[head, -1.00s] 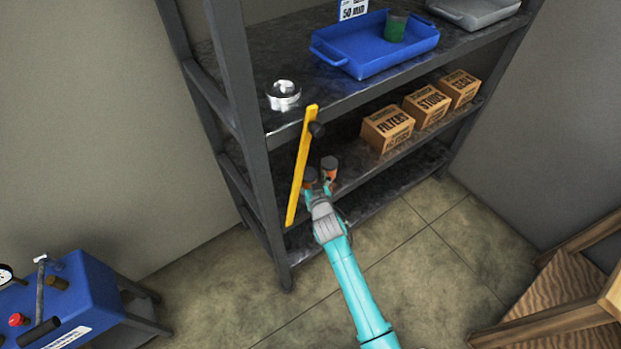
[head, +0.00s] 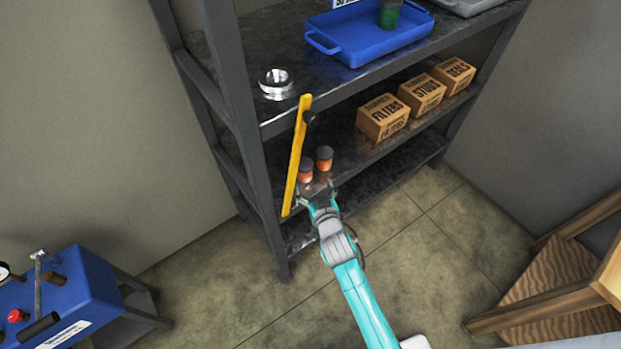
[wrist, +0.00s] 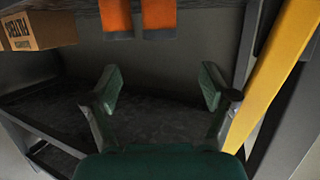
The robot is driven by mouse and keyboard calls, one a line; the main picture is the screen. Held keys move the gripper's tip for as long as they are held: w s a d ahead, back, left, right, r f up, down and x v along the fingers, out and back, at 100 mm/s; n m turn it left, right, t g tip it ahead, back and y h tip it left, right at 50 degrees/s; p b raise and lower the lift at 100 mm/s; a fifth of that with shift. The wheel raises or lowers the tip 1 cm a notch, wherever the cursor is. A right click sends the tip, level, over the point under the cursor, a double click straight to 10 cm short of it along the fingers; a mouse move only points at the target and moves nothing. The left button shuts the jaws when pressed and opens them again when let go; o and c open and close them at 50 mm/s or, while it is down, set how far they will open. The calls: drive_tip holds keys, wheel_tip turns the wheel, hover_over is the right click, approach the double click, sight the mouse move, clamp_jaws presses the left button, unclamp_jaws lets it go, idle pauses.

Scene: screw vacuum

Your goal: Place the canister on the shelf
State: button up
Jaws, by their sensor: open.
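Two orange canisters with dark caps stand side by side near the front of the middle shelf (head: 352,160), the left canister (head: 306,172) beside a yellow bar and the right canister (head: 325,160) just beside it. In the wrist view, parts of the two canisters (wrist: 116,14) (wrist: 158,14) show at the top edge, beyond my fingers. My gripper (head: 316,187) is open just in front of the canisters. In the wrist view, the space between its fingers (wrist: 162,85) is empty, and the canisters are apart from them.
The yellow bar (head: 297,155) stands upright close to my gripper's left. Cardboard boxes (head: 420,95) are farther right on the middle shelf. The upper shelf holds a silver round part (head: 275,83) and a blue tray (head: 372,38) with a green container (head: 390,14). Bare floor lies in front.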

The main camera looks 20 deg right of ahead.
drive_tip(key=shift+v, duration=0.95)
drive_tip(key=s+n+y, duration=0.1)
drive_tip(key=s, duration=2.4)
drive_tip(key=s+d+r, duration=0.1)
drive_tip(key=s+r, duration=1.1)
drive_tip(key=s, duration=0.5)
drive_tip(key=shift+r, duration=0.3)
